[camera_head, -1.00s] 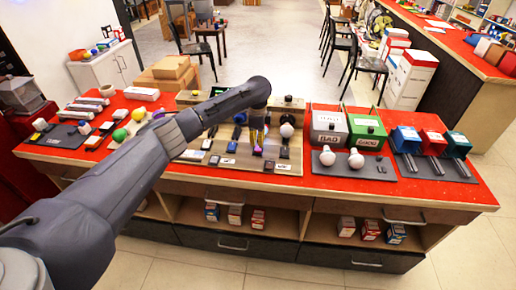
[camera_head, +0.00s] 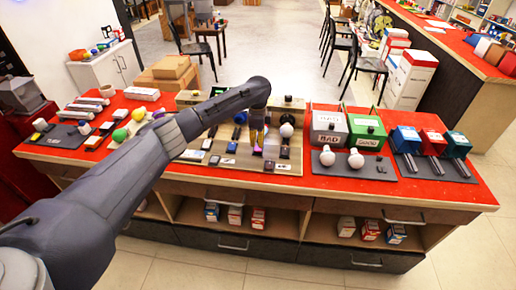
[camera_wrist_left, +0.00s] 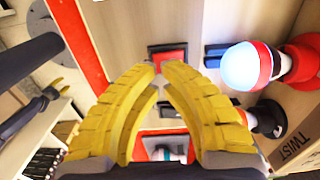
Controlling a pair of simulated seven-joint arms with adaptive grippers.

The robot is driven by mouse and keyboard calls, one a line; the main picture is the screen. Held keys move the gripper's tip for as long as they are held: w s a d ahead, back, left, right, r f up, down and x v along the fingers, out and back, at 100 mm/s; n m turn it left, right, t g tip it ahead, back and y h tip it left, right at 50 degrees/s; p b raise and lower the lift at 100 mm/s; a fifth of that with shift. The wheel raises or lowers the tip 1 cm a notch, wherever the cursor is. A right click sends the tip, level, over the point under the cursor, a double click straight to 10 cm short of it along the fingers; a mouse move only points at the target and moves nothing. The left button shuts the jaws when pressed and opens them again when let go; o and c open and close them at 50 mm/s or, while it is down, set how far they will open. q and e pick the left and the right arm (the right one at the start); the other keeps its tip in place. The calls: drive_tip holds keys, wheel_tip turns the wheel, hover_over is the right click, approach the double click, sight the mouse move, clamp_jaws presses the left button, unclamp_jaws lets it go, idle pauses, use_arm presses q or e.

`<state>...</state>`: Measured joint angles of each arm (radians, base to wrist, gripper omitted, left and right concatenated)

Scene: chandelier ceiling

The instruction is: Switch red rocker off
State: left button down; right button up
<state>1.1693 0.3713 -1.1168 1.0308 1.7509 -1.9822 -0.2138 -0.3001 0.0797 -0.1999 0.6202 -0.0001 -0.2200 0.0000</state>
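The red rocker (camera_wrist_left: 168,58) is a red square in a dark frame, lying on the wooden board (camera_wrist_left: 200,12) in the left wrist view. My left gripper (camera_wrist_left: 158,70) has yellow curved fingers. Their tips are nearly together, with nothing visible between them, and appear just below the rocker in the picture; contact cannot be told. In the head view the left gripper (camera_head: 258,138) points down over the board, and I cannot make out the red rocker there. My right gripper (camera_wrist_left: 61,88) shows small at the left of the wrist view, its opening unclear.
A red-framed switch (camera_wrist_left: 166,147) sits below, partly behind the fingers. A white-domed red button (camera_wrist_left: 245,66) and a black knob (camera_wrist_left: 268,118) stand to the right. In the head view, the BAD box (camera_head: 329,126) and GOOD box (camera_head: 366,130) stand right of the board.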

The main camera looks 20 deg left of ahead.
sight(258, 150)
use_arm(q)
drive_tip(key=shift+f, duration=2)
idle(1.3)
drive_tip(key=shift+r, duration=3.55)
drive_tip(key=shift+a, duration=0.1)
